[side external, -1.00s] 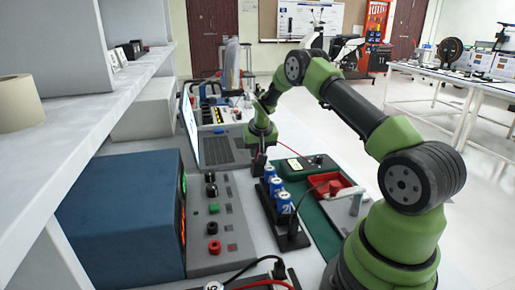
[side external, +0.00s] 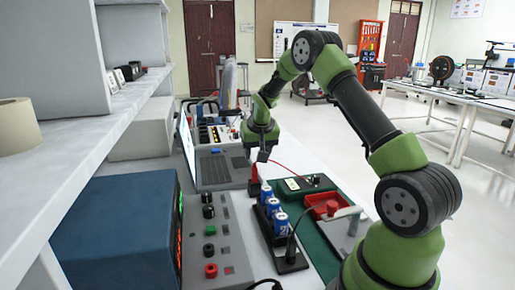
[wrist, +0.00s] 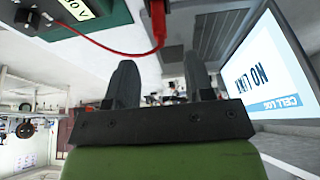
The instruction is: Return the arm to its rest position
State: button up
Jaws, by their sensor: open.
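My arm is green and black and bends over the bench in the side external view. My gripper (side external: 264,155) is open and hangs above the bench beside the laptop. In the wrist view its two dark fingers (wrist: 158,70) stand apart with nothing between them. A red plug (side external: 254,182) stands upright just below the gripper, apart from it.
A laptop (side external: 222,168) stands left of the gripper; its screen (wrist: 262,75) reads "NO LINK". Blue cells (side external: 274,212) sit in a black holder. A red tray (side external: 322,205) lies on a green board. A control panel (side external: 212,235), blue box (side external: 120,230) and shelf (side external: 90,135) are at left.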

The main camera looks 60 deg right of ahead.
jog(key=shift+v, duration=0.8)
jog(key=s+a+r+n+t+y, duration=0.15)
jog(key=s+a+r, duration=0.35)
jog(key=a+r, duration=0.85)
jog(key=s+a+r+n+t+y, duration=0.2)
jog(key=s+a+n+y, duration=0.1)
jog(key=s+a, duration=0.9)
jog(key=s, duration=0.5)
jog(key=shift+a+y, duration=0.35)
jog(key=shift+a, duration=0.05)
